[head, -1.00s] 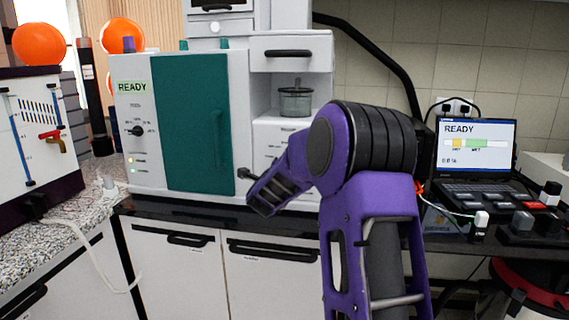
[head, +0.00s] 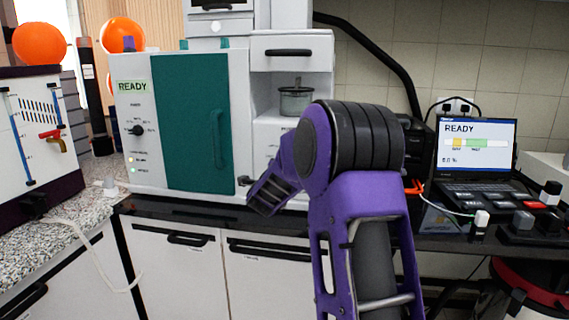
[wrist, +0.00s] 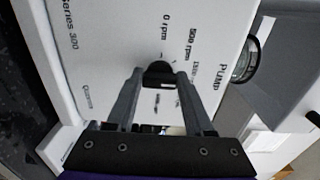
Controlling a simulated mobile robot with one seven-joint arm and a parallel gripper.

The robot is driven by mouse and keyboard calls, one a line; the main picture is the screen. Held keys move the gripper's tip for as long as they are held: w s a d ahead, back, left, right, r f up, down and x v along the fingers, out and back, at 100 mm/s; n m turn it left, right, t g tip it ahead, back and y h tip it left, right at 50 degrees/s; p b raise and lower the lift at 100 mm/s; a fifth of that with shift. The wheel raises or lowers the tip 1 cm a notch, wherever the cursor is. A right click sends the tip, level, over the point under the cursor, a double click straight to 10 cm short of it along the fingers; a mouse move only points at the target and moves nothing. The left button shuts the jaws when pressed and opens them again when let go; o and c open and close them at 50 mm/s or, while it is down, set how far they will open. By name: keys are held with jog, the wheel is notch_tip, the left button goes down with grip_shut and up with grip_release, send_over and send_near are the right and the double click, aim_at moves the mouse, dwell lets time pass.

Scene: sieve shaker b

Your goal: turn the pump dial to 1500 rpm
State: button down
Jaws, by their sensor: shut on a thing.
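The pump dial (wrist: 160,70) is a small black knob on a white panel in the wrist view. Printing around it reads "0 rpm", "500 rpm" and a partly hidden larger value, with "PUMP" to the right. My gripper (wrist: 160,76) has its two grey fingers on either side of the knob, shut on it. The dial's pointer is too small and dark to read. In the head view the pump panel (head: 266,138) is on the machine's lower right; my purple arm hides the dial and my fingertips there.
The machine's left panel shows a "READY" display (head: 131,87) and another black knob (head: 137,130). A teal door (head: 190,120) stands beside my wrist. A glass vessel (head: 296,101) sits in the recess above. A laptop (head: 478,150) showing "READY" is to the right on the black bench.

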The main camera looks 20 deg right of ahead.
jog(key=shift+c, duration=1.4)
grip_release()
jog(key=v, duration=1.7)
jog(key=shift+s+a, duration=0.2)
jog(key=shift+s, duration=0.05)
